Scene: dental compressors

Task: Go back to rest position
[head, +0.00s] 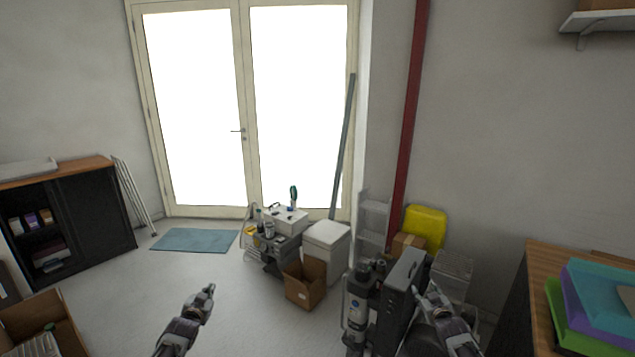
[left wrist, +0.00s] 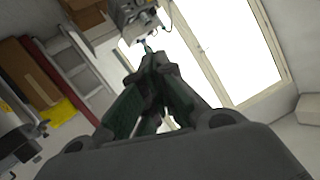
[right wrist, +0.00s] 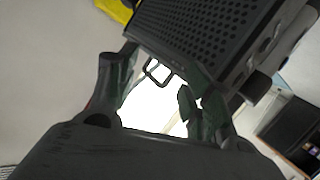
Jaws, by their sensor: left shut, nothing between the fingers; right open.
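My left gripper (head: 208,291) is in the lower middle of the head view, above the bare floor. It is shut and empty, and its fingers meet in the left wrist view (left wrist: 152,58). My right gripper (head: 427,291) is at the lower right of the head view, beside the dark compressor unit (head: 403,290). In the right wrist view its fingers (right wrist: 155,85) are apart with nothing held between them. The perforated dark casing (right wrist: 205,35) of the unit fills the top there, close to the fingers. I cannot tell whether they touch.
An open cardboard box (head: 303,284) and a white bin (head: 326,245) stand ahead. A wooden table with coloured trays (head: 597,290) is at the right, a black cabinet (head: 85,225) at the left. Another open box (head: 70,312) is lower left. The floor (head: 235,310) between is clear.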

